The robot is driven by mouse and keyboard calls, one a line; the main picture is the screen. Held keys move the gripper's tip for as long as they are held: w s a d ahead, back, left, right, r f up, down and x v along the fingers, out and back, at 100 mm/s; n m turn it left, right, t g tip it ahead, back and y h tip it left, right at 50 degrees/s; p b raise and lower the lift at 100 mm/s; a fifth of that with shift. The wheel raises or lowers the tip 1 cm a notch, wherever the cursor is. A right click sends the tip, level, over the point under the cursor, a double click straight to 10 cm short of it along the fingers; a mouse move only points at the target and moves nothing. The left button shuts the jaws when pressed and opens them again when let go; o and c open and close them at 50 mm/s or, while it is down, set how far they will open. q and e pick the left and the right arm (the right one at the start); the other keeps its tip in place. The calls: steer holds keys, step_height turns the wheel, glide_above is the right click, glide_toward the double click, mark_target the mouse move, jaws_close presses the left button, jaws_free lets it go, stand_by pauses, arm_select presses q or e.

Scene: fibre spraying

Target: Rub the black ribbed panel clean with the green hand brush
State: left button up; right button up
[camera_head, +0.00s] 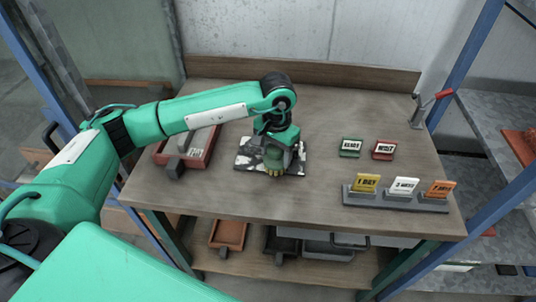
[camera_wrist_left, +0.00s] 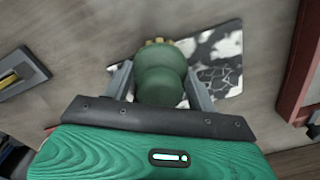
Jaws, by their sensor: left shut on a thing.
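The black ribbed panel (camera_head: 245,155) lies flat on the wooden table and is blotched with white and grey patches. It also shows in the left wrist view (camera_wrist_left: 220,62), behind the brush. My left gripper (camera_head: 280,160) is over the panel, shut on the green hand brush (camera_head: 274,160). In the left wrist view, the brush's rounded green handle (camera_wrist_left: 160,75) sits between the two grey fingers of the left gripper (camera_wrist_left: 158,85). Yellowish bristles show at its far end, over the panel's edge; whether they touch it I cannot tell. My right gripper is not in view.
A red-rimmed tray (camera_head: 208,155) with a grey object stands left of the panel. A red-handled clamp (camera_head: 430,107) is at the right rear edge.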

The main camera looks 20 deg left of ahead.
arm_select(q)
steer(key=shift+w+d+f+b, duration=0.15)
steer(key=shift+w+d+b, duration=0.1)
steer(key=shift+d+b, duration=0.7)
steer(key=shift+b, duration=0.2)
steer(key=shift+w+d+r+p, duration=0.1)
steer(key=shift+d+r+p, duration=0.15)
steer(key=shift+r, duration=0.75)
steer(key=shift+w+d+r+p, duration=0.1)
steer(key=shift+r+p, duration=0.25)
steer(key=shift+r, duration=0.7)
steer(key=shift+d+r+p, duration=0.2)
steer(key=shift+r+p, duration=0.1)
steer(key=shift+r, duration=0.7)
steer(key=shift+r, duration=0.15)
steer(key=shift+d+r, duration=0.1)
steer(key=shift+r, duration=1.4)
